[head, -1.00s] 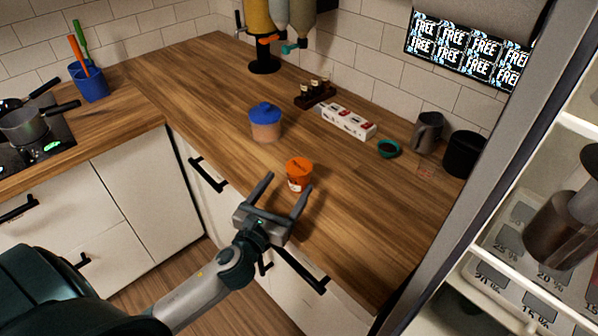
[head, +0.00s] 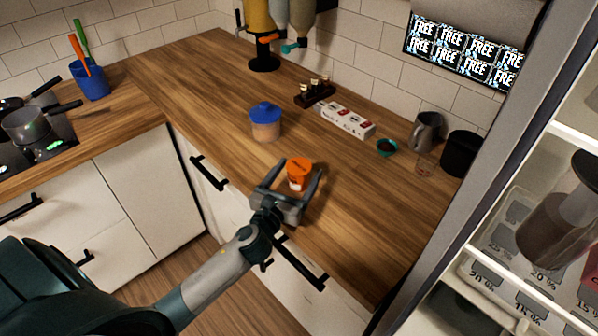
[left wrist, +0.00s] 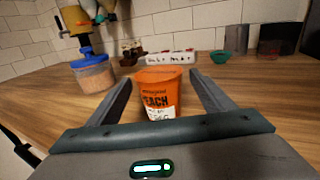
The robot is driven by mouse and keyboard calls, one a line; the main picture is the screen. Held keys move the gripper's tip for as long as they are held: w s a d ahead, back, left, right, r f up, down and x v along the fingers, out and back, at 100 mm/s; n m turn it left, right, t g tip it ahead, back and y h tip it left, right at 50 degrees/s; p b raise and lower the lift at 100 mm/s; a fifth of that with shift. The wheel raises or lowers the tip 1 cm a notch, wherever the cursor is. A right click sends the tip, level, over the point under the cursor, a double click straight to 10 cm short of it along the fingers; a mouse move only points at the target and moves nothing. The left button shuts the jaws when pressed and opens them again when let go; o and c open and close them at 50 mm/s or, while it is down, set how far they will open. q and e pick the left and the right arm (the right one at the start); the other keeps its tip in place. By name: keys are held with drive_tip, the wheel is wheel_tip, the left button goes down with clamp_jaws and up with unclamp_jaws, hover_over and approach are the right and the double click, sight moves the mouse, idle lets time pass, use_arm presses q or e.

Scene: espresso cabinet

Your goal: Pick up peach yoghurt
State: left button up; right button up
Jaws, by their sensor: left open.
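The peach yoghurt (head: 298,173) is a small orange cup with a white patch, upright on the wooden counter near its front edge. In the left wrist view the cup (left wrist: 158,92) shows the word "EACH" and stands between the fingers. My left gripper (head: 296,168) is open, with one finger on each side of the cup. In the left wrist view a gap shows between the cup and the right finger; the left finger is close to the cup, and I cannot tell if it touches. My right gripper is not in view.
A jar with a blue lid (head: 265,121) stands behind left of the cup. A white carton row (head: 345,120), a small teal bowl (head: 387,147), a grey mug (head: 426,131) and a black canister (head: 461,153) stand farther back. The counter right of the cup is clear.

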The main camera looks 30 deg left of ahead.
sight(300, 167)
use_arm(q)
drive_tip(key=shift+w, duration=0.5)
drive_tip(key=c, duration=1.2)
drive_tip(key=shift+r, duration=0.15)
drive_tip(key=shift+r, duration=0.5)
drive_tip(key=r, duration=0.3)
drive_tip(key=shift+d+r, duration=0.1)
drive_tip(key=shift+d, duration=0.15)
drive_tip(key=d+r, duration=0.2)
drive_tip(key=d, duration=0.1)
drive_tip(key=s+d+r, duration=0.1)
drive_tip(key=d+r, duration=0.1)
drive_tip(key=d, duration=0.2)
drive_tip(key=d+r+b, duration=0.1)
drive_tip(key=d+r, duration=0.1)
drive_tip(key=d, duration=0.2)
drive_tip(key=shift+s+r, duration=0.3)
